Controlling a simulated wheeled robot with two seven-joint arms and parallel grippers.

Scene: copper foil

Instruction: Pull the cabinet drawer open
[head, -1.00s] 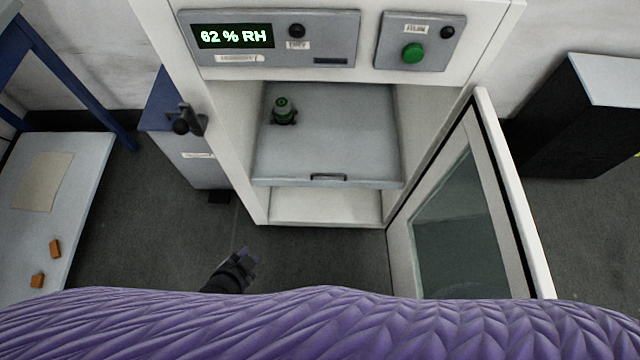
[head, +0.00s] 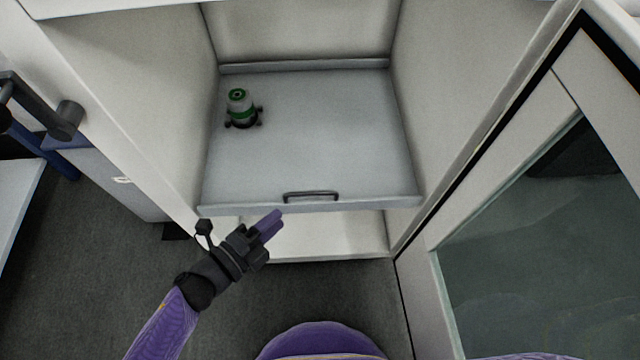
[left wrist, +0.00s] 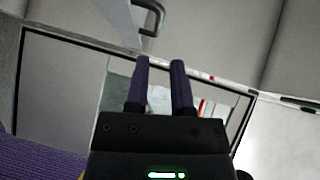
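The cabinet drawer (head: 330,130) is a flat grey tray inside the white cabinet. Its dark bar handle (head: 312,196) sits at the middle of its front edge. My left gripper (head: 271,222) is in front of the drawer, a little left of the handle and apart from it in the head view. In the left wrist view, the gripper (left wrist: 162,68) has its two purple fingers parallel with a gap between them, and nothing is held. The handle (left wrist: 152,18) shows just beyond the fingertips there. My right gripper is not in view.
The cabinet's glazed door (head: 530,230) stands open at the right. A dark latch handle (head: 62,118) juts from the cabinet's left side. A pale lower shelf (head: 335,235) lies below the drawer.

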